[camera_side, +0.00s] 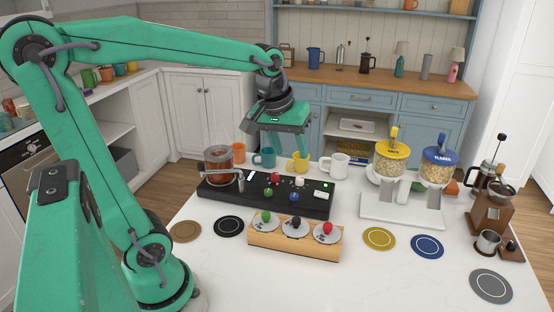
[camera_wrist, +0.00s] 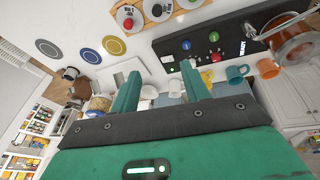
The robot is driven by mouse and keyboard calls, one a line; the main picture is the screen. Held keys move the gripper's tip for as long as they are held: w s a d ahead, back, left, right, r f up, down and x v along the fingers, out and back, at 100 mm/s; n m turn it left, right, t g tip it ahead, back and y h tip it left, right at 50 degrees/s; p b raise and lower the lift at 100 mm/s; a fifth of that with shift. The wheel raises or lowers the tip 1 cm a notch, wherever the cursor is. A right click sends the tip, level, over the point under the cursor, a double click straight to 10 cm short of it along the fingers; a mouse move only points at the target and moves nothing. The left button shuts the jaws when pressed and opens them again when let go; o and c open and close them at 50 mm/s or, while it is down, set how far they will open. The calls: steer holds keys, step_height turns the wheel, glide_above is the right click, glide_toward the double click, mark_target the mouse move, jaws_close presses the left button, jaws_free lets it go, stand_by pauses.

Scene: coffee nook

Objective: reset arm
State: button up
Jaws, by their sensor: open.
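My gripper (camera_side: 287,146) hangs above the back of the white counter, over the row of mugs behind the black console (camera_side: 315,206). It is open and empty; in the wrist view its two green fingers (camera_wrist: 160,72) stand apart with nothing held between them. My arm reaches across from the left, with the gripper pointing down. A glass pot of brown liquid (camera_side: 218,168) sits at the console's left end. An orange mug (camera_side: 239,152), a teal mug (camera_side: 265,157), a yellow mug (camera_side: 297,162) and a white mug (camera_side: 335,166) stand behind the console.
A wooden box (camera_side: 291,247) with green, black and red knobs stands in front of the console. A dispenser stand (camera_side: 400,212) with yellow- and blue-lidded jars stands right. A wooden grinder (camera_side: 489,213) stands farther right. Flat round coasters (camera_side: 379,239) leave open counter at the front.

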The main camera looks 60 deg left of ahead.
steer(key=s+d+f+m+t, duration=0.1)
steer(key=s+d+m, duration=0.4)
steer(key=s, duration=0.6)
steer(key=shift+d+f+m+t+h, duration=0.25)
steer(key=shift+m+t, duration=0.25)
steer(key=shift+m, duration=0.4)
